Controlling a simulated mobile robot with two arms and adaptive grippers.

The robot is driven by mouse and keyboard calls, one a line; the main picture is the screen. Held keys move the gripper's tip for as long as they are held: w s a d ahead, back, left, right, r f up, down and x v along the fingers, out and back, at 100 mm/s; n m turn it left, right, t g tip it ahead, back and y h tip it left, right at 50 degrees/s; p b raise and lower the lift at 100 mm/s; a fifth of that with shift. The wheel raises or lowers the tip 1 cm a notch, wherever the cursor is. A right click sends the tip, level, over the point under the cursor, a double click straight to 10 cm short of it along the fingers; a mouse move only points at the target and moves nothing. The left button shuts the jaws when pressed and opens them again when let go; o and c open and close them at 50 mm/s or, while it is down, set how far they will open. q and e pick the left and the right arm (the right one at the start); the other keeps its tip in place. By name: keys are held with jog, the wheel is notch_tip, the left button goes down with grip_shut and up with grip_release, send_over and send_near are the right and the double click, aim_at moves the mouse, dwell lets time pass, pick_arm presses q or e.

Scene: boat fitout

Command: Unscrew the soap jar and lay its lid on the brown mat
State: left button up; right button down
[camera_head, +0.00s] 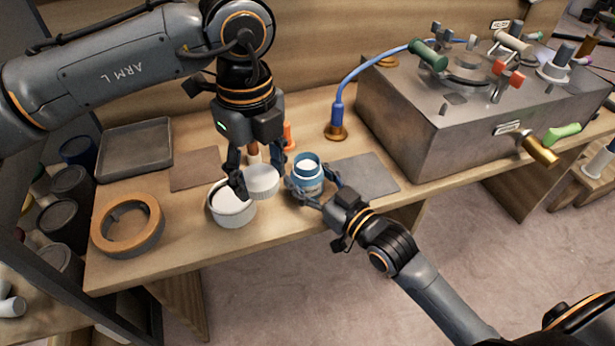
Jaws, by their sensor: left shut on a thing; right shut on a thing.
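The soap jar (308,177) is blue with an open top and pale contents, upright on the bench. My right gripper (307,188) is shut around its side. My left gripper (252,180) points down and is shut on the white round lid (263,183). The lid is off the jar, just to its left, and looks raised beside the jar and over the right edge of a white tub.
The white tub (232,213) stands between the lid and the bench's front edge. A tan ring (149,228) and a grey tray (135,133) are at the left. A grey mat (372,178) lies right of the jar. A blue hose (338,103) and a metal box (425,125) stand behind.

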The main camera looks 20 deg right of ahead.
jog(key=shift+r, duration=0.1)
jog(key=shift+c, duration=1.7)
grip_release()
jog(key=shift+f, duration=0.2)
jog(key=shift+r, duration=0.1)
jog(key=shift+s+d, duration=0.1)
jog(key=shift+s, duration=0.1)
jog(key=v, duration=1.1)
jog(key=shift+s+p, duration=0.3)
jog(key=shift+p, duration=0.05)
